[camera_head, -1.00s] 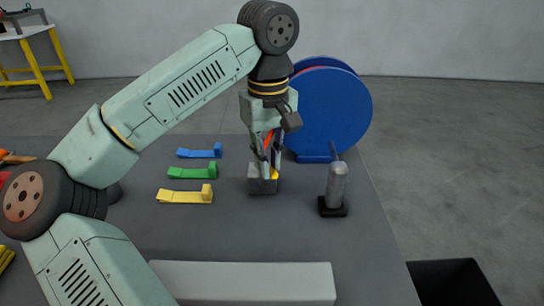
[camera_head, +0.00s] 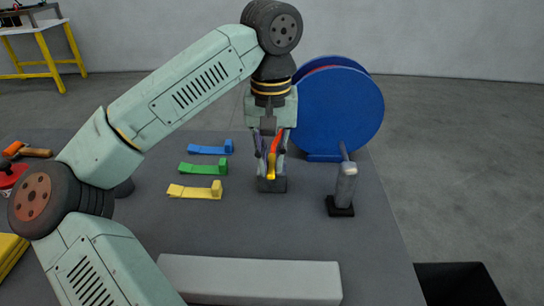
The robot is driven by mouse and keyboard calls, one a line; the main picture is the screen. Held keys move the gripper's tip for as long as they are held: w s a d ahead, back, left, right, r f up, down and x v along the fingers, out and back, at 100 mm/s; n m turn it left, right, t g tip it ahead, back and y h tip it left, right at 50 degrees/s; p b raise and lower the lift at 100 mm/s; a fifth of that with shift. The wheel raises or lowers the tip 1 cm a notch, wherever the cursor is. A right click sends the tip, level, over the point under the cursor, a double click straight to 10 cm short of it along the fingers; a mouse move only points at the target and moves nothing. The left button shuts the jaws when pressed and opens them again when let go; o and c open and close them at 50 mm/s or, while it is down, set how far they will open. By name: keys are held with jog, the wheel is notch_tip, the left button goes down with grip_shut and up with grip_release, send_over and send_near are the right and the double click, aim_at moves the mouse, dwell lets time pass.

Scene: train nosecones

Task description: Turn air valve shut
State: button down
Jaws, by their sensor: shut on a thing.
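The air valve appears to be the small dark grey block (camera_head: 272,185) on the table, with a yellow part (camera_head: 271,166) and a red lever (camera_head: 276,142) rising from it. My gripper (camera_head: 269,158) points straight down over the block, in the middle of the view. Its two fingers stand on either side of the red and yellow parts and are shut on the lever. The exact finger contact is small and partly hidden.
Blue (camera_head: 211,148), green (camera_head: 204,167) and yellow (camera_head: 196,191) brackets lie left of the valve. A grey cylinder with a lever (camera_head: 345,187) stands to the right. A large blue disc (camera_head: 340,110) stands behind. A pale bar (camera_head: 250,277) lies in front; a black bin (camera_head: 455,285) is lower right.

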aim_at(271, 166)
jog(key=c, duration=1.6)
grip_release()
notch_tip(271, 166, up, 12)
